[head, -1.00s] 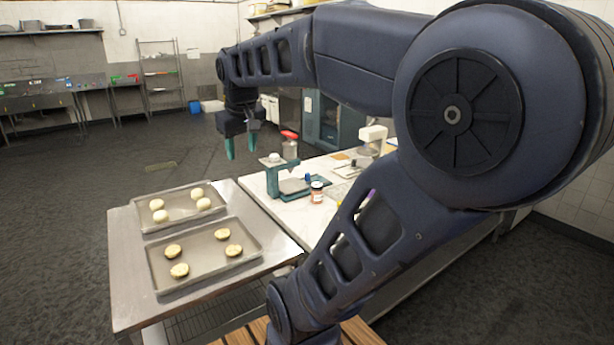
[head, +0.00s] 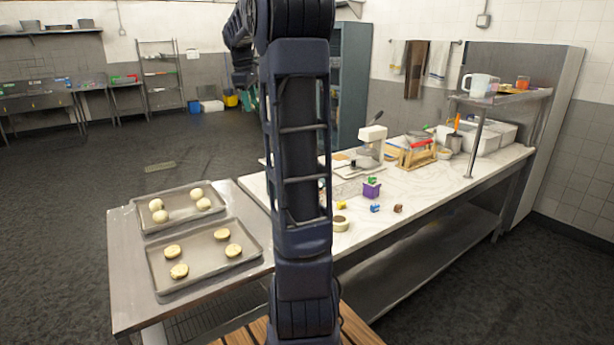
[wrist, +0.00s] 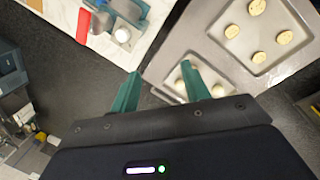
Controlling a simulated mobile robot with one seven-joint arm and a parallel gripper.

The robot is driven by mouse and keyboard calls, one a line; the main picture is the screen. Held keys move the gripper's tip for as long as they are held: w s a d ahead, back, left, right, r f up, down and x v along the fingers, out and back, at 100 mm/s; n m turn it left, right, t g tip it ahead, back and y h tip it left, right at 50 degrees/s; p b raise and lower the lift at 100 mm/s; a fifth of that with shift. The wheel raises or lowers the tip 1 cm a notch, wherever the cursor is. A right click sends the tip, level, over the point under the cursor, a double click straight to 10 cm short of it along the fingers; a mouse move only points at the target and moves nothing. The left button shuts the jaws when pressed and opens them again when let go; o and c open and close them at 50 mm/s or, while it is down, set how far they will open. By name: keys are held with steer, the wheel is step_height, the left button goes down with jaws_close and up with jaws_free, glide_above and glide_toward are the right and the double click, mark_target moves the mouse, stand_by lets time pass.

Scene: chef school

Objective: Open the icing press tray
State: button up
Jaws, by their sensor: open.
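My gripper (wrist: 160,69) is open and empty in the wrist view, its two teal fingers apart above the floor and the edge of the steel table. A blue-grey device (wrist: 132,12) with a round white part shows at the top of the wrist view, beyond the fingertips. It looks like the icing press, but it is partly cut off by the frame edge and I cannot tell how its tray stands. In the head view my upright arm hides the spot on the white counter where the teal press stood in view before.
The steel table (head: 125,265) holds two baking trays, a near one (head: 205,272) and a far one (head: 150,226), with dough rounds. The floor at left is clear.

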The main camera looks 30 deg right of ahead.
steer(key=w+d+f+n+y, duration=0.1)
steer(key=w+d+f+n, duration=0.2)
steer(key=d, duration=0.8)
steer(key=w+d+f+n+g, duration=0.1)
steer(key=w+d+f, duration=0.35)
steer(key=d, duration=0.55)
steer(key=w+d+f+n+y, duration=0.1)
steer(key=w+d+f+n, duration=0.3)
steer(key=d, duration=0.7)
steer(key=f, duration=1)
steer(key=f+m, duration=0.1)
steer(key=f, duration=0.8)
steer(key=f+m, duration=0.1)
steer(key=f, duration=0.9)
steer(key=shift+w+f, duration=0.3)
steer(key=shift+w, duration=0.1)
